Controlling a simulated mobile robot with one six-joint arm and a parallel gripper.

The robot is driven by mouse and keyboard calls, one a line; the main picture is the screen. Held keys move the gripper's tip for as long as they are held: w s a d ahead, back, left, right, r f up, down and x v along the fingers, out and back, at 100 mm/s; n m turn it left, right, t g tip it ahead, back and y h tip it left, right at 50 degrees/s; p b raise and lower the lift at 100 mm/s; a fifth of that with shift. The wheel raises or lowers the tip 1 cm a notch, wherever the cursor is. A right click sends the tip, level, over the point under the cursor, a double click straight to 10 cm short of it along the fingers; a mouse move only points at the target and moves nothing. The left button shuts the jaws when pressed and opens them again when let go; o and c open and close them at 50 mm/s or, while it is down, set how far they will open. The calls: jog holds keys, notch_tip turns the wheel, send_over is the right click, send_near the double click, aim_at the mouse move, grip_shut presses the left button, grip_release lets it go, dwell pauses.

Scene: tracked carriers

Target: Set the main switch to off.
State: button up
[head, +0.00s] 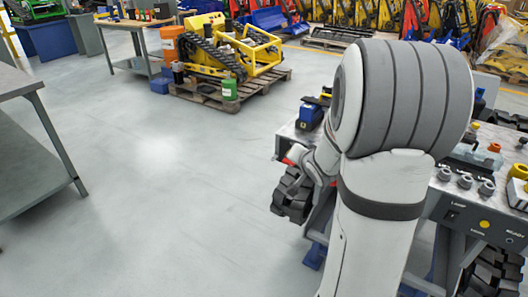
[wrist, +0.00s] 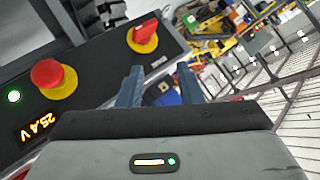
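The main switch (wrist: 143,35) is a red rotary handle on a round yellow plate, on a dark control panel (wrist: 95,62) in the wrist view. Its handle lies slanted in the picture; I cannot read any position marks. My gripper (wrist: 160,70) is open, with two blue-grey fingers apart and nothing between them. The switch lies beyond the fingertips, above and a little left of them in the picture, apart from them. In the head view my arm covers much of the carrier, and I cannot make out the switch there.
A red mushroom button (wrist: 53,77) on yellow, a lit green lamp (wrist: 14,97) and a 25.4 V display (wrist: 36,127) share the panel. A dark track (head: 290,197) shows beside my arm. A grey table (head: 35,150) stands left; the floor between is clear.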

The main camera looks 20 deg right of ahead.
notch_tip(320, 180, down, 6)
jog(key=w+d+m+t+y+b, duration=0.2)
jog(key=d+t, duration=0.1)
jog(key=m+t+y+b, duration=0.3)
jog(key=y, duration=0.1)
send_near(285, 159)
jog(key=shift+y, duration=0.3)
jog(key=x, duration=0.3)
jog(key=b+x, duration=0.1)
jog(key=x, duration=0.2)
jog(key=b+x, duration=0.1)
jog(key=x, duration=0.3)
jog(key=shift+w+d+f, duration=0.1)
jog(key=shift+d+f, duration=0.15)
jog(key=shift+f, duration=0.1)
jog(key=shift+c, duration=0.3)
grip_shut()
jog(key=shift+a, duration=0.15)
jog(key=shift+r+p, duration=0.1)
jog(key=shift+p, duration=0.25)
